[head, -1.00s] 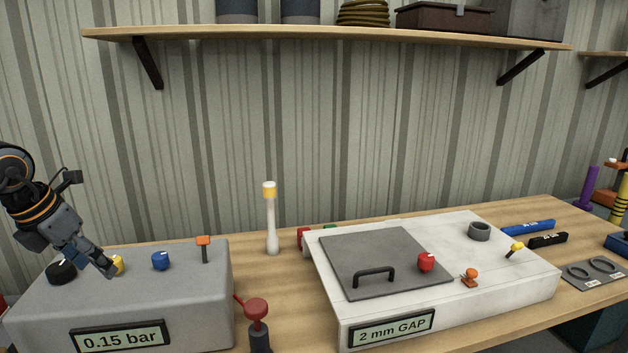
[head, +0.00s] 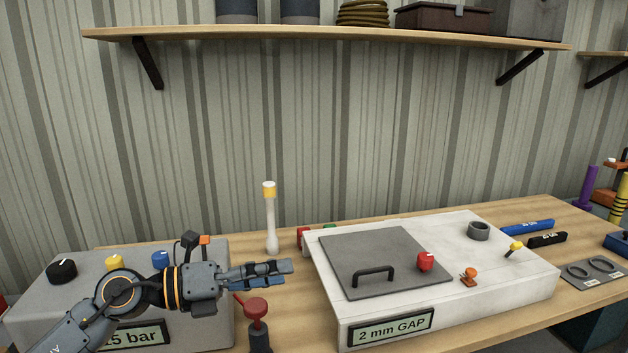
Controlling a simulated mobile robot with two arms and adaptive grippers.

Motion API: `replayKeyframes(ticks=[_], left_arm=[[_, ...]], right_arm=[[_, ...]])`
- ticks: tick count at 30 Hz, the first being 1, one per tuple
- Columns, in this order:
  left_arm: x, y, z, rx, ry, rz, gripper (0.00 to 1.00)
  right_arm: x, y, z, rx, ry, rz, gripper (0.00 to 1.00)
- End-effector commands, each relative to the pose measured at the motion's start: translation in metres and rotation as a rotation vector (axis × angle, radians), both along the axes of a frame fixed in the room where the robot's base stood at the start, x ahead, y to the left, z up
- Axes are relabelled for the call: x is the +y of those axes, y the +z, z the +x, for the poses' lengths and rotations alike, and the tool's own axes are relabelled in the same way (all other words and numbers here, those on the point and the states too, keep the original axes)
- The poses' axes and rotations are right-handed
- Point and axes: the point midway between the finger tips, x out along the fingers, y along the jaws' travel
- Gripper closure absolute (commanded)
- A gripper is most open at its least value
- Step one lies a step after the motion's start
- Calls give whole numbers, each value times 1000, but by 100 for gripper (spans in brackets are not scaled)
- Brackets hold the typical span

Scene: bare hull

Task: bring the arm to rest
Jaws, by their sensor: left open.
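My left gripper (head: 290,273) is in the head view, in front of the grey box's right side and pointing right. Its blue-grey fingers are open, with nothing seen between them. The fingertips appear near the left edge of the white box, above the red-knobbed lever. My left arm comes in from the lower left and covers part of the grey box's front and its display. My right gripper is not in view.
The grey box (head: 40,300) carries black (head: 61,271), yellow and blue knobs. A red-knobbed lever (head: 256,308) stands just below my gripper. The white box (head: 500,285) has a grey lid with a handle (head: 374,275). A white post (head: 271,225) stands behind. A shelf (head: 330,38) runs above.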

Motion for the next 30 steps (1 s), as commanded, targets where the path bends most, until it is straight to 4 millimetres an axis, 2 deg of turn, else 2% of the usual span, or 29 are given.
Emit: replayKeyframes(ticks=[1,3,5,8,11,13,16,18,21,24,30], left_arm=[[-12,7,-7,51,25,-166,40],[-13,21,-7,133,94,-399,40],[-3,25,-4,220,176,-587,40],[28,12,6,398,356,-872,40],[68,-30,11,610,582,-1109,40],[96,-73,5,774,761,-1243,40],[125,-141,-17,997,1013,-1363,40],[139,-187,-42,1146,1182,-1410,40],[149,-243,-88,1345,1405,-1435,40],[152,-283,-132,1505,1584,-1424,40],[147,-326,-206,1738,1836,-1355,40]], right_arm=[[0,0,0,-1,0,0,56],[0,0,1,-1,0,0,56],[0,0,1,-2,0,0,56],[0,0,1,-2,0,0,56],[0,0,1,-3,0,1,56],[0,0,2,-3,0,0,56],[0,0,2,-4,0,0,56],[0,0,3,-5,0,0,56],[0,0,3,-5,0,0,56],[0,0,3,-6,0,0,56],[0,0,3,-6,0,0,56]])
